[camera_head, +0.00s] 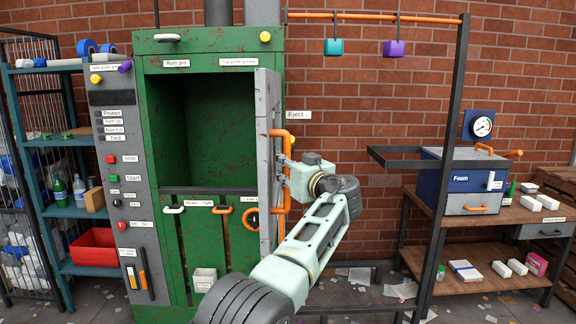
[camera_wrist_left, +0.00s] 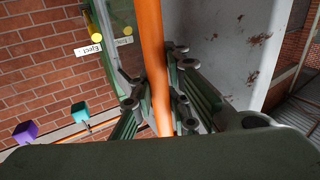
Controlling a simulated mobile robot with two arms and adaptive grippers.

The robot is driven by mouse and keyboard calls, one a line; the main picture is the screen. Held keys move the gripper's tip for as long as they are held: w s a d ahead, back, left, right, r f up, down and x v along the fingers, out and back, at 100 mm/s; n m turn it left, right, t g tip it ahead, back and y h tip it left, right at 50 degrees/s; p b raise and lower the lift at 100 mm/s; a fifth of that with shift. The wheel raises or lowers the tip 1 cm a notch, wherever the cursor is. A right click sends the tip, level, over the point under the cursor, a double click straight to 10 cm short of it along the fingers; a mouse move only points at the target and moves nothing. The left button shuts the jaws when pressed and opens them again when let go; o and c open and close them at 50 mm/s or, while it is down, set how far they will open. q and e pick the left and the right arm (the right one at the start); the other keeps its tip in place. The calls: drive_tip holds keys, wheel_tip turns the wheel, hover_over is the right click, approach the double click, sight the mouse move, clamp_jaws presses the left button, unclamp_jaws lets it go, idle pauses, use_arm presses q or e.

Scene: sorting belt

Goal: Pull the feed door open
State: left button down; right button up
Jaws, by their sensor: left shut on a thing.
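The feed door (camera_head: 264,100) of the green baler is a grey, worn panel standing swung out at the right of the dark opening, seen nearly edge-on. Its orange handle (camera_head: 278,133) is on the right face. My left gripper (camera_head: 287,183) is at the handle, its fingers partly hidden by the wrist. In the left wrist view the fingers (camera_wrist_left: 160,105) are shut around the orange bar (camera_wrist_left: 150,45), with the grey door panel (camera_wrist_left: 215,50) beside it. My right gripper is in neither view.
The green baler (camera_head: 215,47) has an open, dark chamber, with a button panel (camera_head: 115,130) on its left. A dark frame post (camera_head: 447,150) with a small shelf (camera_head: 440,163) stands right of my arm. A wooden bench (camera_head: 490,215) holds a blue Foam box (camera_head: 455,185).

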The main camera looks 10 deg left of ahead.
use_arm(q)
drive_tip(key=shift+d+f, duration=0.1)
drive_tip(key=shift+f, duration=0.45)
drive_tip(key=c, duration=2.1)
unclamp_jaws()
drive_tip(key=shift+s, duration=0.1)
drive_tip(key=o, duration=0.4)
drive_tip(key=shift+s+d+r, duration=0.15)
drive_tip(key=shift+s+r, duration=0.05)
drive_tip(key=shift+r, duration=0.25)
drive_tip(key=shift+w, duration=0.1)
